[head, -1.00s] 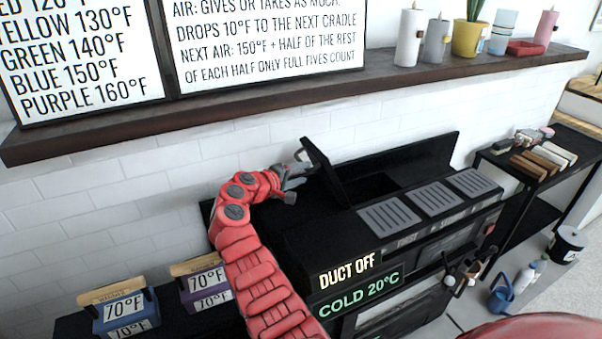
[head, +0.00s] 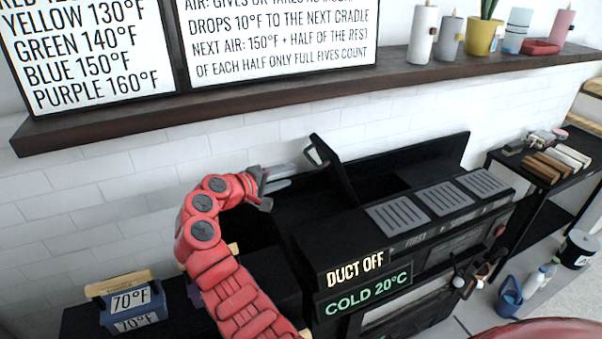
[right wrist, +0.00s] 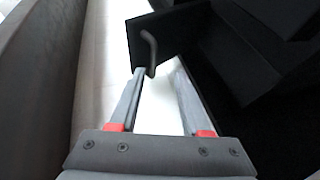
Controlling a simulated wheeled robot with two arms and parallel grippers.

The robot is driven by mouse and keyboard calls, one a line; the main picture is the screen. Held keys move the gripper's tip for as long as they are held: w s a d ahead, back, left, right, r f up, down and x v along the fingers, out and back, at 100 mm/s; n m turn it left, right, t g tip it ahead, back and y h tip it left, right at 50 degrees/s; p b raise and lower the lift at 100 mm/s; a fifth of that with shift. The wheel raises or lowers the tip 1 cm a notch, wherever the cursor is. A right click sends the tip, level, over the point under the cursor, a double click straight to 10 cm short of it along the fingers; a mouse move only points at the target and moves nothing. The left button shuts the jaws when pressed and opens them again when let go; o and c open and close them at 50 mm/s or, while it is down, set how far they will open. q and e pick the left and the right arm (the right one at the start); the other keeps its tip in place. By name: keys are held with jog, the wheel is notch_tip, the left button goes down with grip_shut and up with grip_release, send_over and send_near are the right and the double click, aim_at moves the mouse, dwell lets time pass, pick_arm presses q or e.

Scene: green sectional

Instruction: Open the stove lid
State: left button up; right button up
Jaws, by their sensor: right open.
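The stove (head: 318,250) is a black unit with signs reading DUCT OFF and COLD 20°C. Its black lid (head: 338,172) stands raised and steeply tilted at the left of a dark opening. A handle (head: 317,154) is on the lid's left face. My right gripper (head: 292,175) is open and empty, just left of the lid and apart from it in the head view. In the right wrist view, the two fingers of the gripper (right wrist: 160,75) are spread, with the lid (right wrist: 175,32) and its curved handle (right wrist: 150,52) beyond the left fingertip. My left gripper is not in view.
A dark wall shelf (head: 300,95) with candles and a plant runs above the stove. Boxes marked 70°F, including a blue one (head: 135,313), stand at lower left. A black rack (head: 520,205) with blocks is at right. White tiled wall lies behind.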

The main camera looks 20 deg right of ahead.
jog(key=v, duration=0.7)
